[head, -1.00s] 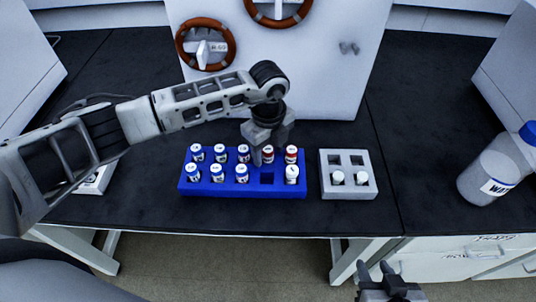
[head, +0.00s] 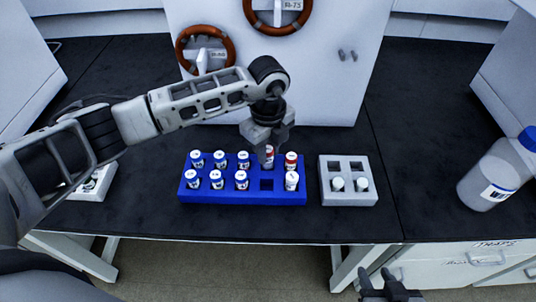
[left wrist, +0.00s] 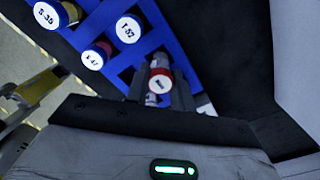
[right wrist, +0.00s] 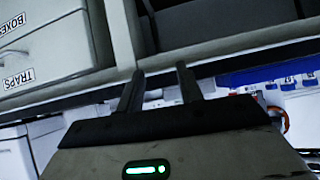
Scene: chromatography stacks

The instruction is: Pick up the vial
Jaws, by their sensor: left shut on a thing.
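A white-topped vial with a red collar (head: 268,158) is in the back row of the blue rack (head: 215,197). My left gripper (head: 268,148) is above the rack and shut on this vial, from overhead. The left wrist view shows the vial (left wrist: 159,80) upright between the two fingers. Whether its base is clear of its slot I cannot tell. Another red-collared vial (head: 291,161) stands just to its right. My right gripper (head: 377,277) is low in front of the bench, and its fingers are apart and empty in the right wrist view (right wrist: 160,85).
Several blue-collared vials (head: 218,179) fill the left of the rack, and a white vial (head: 291,181) stands front right. One front slot (head: 266,184) is empty. A grey rack (head: 348,198) with two vials stands to the right. A blue-capped bottle (head: 490,180) is further right.

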